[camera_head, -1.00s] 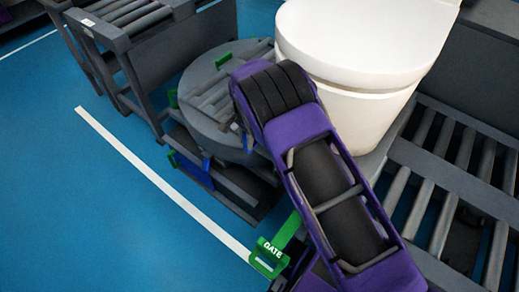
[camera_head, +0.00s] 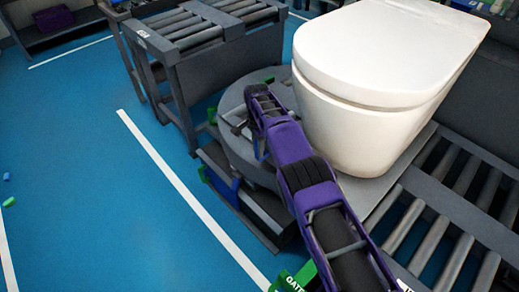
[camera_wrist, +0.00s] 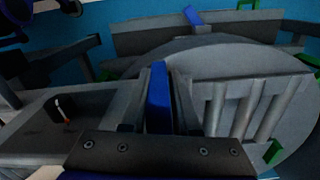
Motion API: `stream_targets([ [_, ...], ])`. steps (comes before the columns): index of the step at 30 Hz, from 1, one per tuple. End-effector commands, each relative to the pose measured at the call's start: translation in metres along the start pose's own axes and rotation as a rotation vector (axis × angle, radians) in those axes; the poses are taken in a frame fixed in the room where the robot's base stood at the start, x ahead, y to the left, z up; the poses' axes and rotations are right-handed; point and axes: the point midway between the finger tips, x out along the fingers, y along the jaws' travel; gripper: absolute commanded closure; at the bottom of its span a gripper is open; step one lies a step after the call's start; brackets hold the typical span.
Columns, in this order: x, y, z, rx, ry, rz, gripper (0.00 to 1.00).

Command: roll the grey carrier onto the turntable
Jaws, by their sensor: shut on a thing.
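The grey carrier (camera_head: 372,187) is a flat board on the roller line at right, with a large white toilet (camera_head: 385,85) standing on it. The round grey turntable (camera_head: 234,120) is just left of the toilet; my arm hides where carrier and turntable meet. My purple arm reaches over the turntable's near side. In the wrist view, my gripper (camera_wrist: 160,108) is shut on a narrow blue upright piece (camera_wrist: 160,90). The turntable's rollers (camera_wrist: 240,108) show to its right. A grey flat surface lies at left; I cannot tell if it is the carrier.
A green gate (camera_head: 287,283) stands at the bottom, beside my arm. A dark roller conveyor (camera_head: 200,38) stands beyond the turntable. Roller tracks (camera_head: 440,225) run at right. The blue floor (camera_head: 90,190) at left is mostly open, with white lines and small bits.

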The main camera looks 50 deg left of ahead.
Motion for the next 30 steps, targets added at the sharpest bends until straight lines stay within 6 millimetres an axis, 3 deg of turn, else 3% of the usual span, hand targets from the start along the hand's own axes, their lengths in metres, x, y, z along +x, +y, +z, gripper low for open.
stream_targets([
  [14,-0.0006,-0.0004,-0.0031,0.006,0.004,-0.003,1.00],
  [15,-0.0007,-0.0004,-0.0031,0.006,0.004,-0.003,0.67],
  [19,-0.0007,-0.0004,-0.0022,0.005,0.002,-0.002,0.44],
  [30,-0.0060,-0.0008,-0.0003,0.003,0.000,-0.001,0.43],
])
